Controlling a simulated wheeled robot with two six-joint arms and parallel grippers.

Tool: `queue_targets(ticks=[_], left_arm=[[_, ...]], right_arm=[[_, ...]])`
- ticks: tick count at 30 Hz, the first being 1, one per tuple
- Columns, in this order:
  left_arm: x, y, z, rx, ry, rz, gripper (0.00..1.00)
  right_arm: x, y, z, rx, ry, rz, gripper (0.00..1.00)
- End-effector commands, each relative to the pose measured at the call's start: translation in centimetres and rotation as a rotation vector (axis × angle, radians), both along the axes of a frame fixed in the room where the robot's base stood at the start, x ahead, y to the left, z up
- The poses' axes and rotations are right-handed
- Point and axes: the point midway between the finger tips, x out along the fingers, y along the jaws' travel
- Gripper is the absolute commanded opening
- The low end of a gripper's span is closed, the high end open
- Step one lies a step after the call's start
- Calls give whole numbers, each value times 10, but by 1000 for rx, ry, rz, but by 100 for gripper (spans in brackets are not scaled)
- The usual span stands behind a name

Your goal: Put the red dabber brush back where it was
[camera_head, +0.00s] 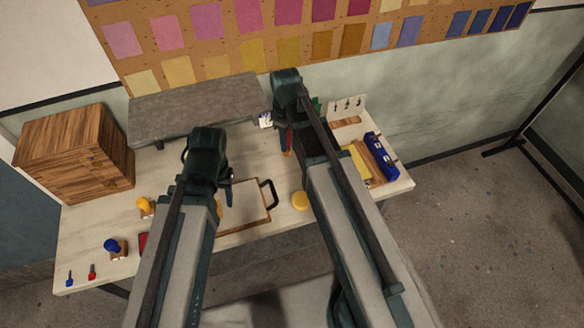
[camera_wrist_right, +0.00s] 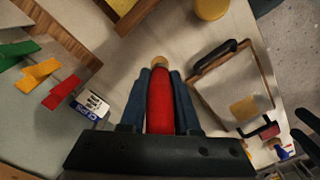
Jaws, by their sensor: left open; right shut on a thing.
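The red dabber brush (camera_wrist_right: 160,98) is between the fingers of my right gripper (camera_wrist_right: 160,85) in the right wrist view, with its tan end pointing away from the gripper. In the head view a bit of its red (camera_head: 285,141) shows at my right gripper (camera_head: 287,150), above the back middle of the table; the rest is hidden by the arm. My left gripper (camera_head: 226,184) is open and appears empty, above the left part of a framed board with a black handle. I cannot tell which place the brush came from.
The framed board (camera_head: 242,208) lies at the table's front, beside a yellow round pot (camera_head: 300,200). A white-and-blue box (camera_head: 265,120) stands near the grey shelf (camera_head: 195,105). A hook rack (camera_head: 347,108) and blue object (camera_head: 380,155) are right; a wooden cabinet (camera_head: 72,150) is left.

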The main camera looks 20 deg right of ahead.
Motion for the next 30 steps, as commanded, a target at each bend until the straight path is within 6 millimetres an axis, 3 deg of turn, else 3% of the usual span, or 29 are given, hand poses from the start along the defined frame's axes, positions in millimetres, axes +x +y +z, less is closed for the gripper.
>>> queue_targets(ticks=[5,15,23,30], left_arm=[[0,0,-12,0,0,-2,50],[0,0,-61,1,0,-6,50],[0,0,-64,1,0,-6,50],[0,0,-89,1,0,-5,50]], right_arm=[[0,0,-12,0,0,0,0],[0,0,-61,0,0,0,0],[0,0,-64,0,0,0,0],[0,0,-89,0,0,0,0]])
